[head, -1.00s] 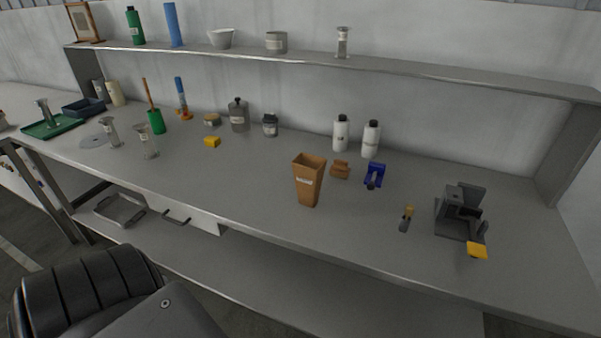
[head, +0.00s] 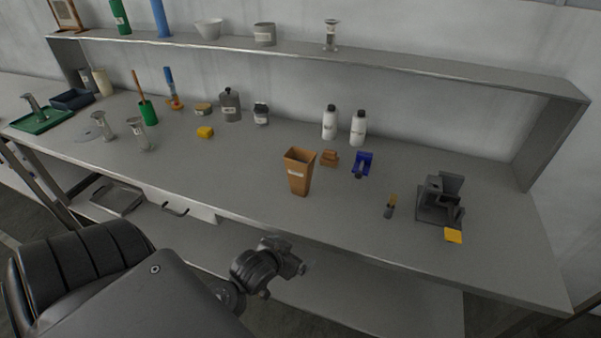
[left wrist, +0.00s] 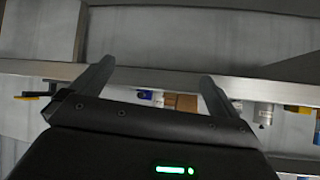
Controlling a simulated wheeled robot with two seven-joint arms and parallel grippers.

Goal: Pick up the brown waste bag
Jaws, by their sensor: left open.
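The brown waste bag (head: 299,174) stands upright on the grey bench near its front edge, with an open top and a white label. It also seems to show as a small brown shape (left wrist: 187,103) between the fingers in the left wrist view, partly hidden by the bench edge. My left gripper (head: 301,264) is in front of the bench, below and apart from the bag. In the left wrist view its two fingers (left wrist: 155,80) are spread with nothing between them. My right gripper is not in view.
Behind the bag stand a small brown block (head: 330,158), a blue tool (head: 362,164) and two white bottles (head: 330,122). A dark grey device (head: 438,200) and a small scoop-like tool (head: 390,206) are to the right. A shelf (head: 300,61) runs above.

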